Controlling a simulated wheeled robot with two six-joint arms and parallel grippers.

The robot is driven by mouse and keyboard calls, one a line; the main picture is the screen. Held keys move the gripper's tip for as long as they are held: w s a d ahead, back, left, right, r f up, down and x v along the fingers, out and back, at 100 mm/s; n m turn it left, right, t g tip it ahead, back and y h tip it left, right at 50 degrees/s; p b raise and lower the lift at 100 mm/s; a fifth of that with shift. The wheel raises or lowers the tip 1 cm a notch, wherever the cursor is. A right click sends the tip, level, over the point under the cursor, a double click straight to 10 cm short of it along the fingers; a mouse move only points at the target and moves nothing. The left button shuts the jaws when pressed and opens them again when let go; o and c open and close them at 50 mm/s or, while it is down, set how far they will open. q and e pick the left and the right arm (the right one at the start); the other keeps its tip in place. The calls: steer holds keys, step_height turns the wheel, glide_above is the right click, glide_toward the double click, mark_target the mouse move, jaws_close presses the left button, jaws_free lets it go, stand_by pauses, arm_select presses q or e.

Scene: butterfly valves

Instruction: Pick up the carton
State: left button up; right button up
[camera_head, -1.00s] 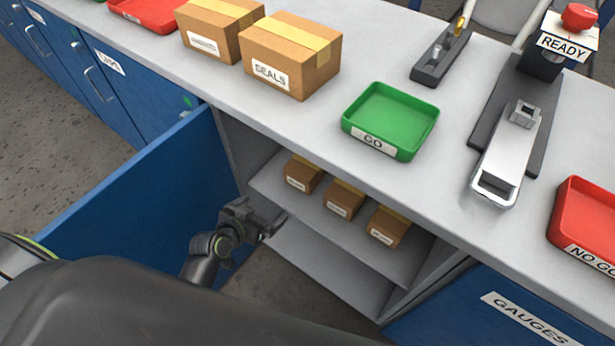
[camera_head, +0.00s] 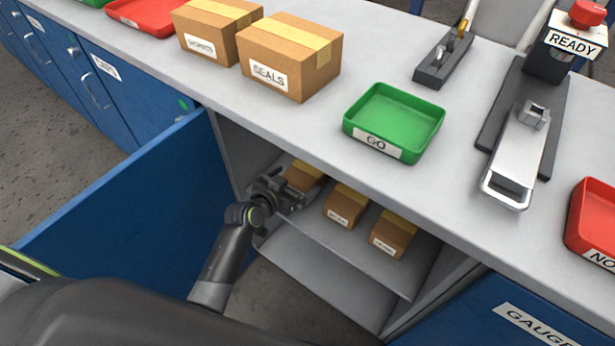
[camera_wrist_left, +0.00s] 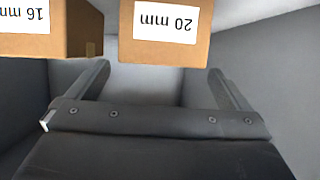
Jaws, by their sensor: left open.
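Three small brown cartons stand in a row on the upper shelf inside the open cabinet. The left carton (camera_head: 303,177) is partly hidden by my left gripper (camera_head: 291,192), which is at its front. In the left wrist view this carton (camera_wrist_left: 165,45) carries an upside-down label reading 20 mm. It is ahead of and between the lines of the open, empty fingers (camera_wrist_left: 160,72). The middle carton (camera_head: 345,206) also shows in the wrist view, at upper left, with a label reading 16 mm (camera_wrist_left: 75,28). The right carton (camera_head: 392,235) stands clear. My right gripper is out of view.
The grey countertop (camera_head: 300,125) overhangs the shelf (camera_head: 365,264). An open blue door (camera_head: 130,200) stands left of my arm. A lower shelf (camera_head: 310,278) looks empty. The counter holds larger boxes, a green GO tray (camera_head: 395,120) and red trays.

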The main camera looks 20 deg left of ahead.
mark_target(305, 171)
arm_select(q)
steer(key=x, duration=0.5)
steer(key=shift+w+b, duration=0.1)
steer(key=shift+b, duration=0.25)
steer(key=shift+w, duration=0.25)
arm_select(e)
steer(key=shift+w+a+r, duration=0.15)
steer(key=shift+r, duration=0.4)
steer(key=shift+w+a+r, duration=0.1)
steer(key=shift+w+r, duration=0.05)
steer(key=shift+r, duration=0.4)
arm_select(q)
steer(key=c, duration=1.6)
steer(key=shift+w+r, duration=0.1)
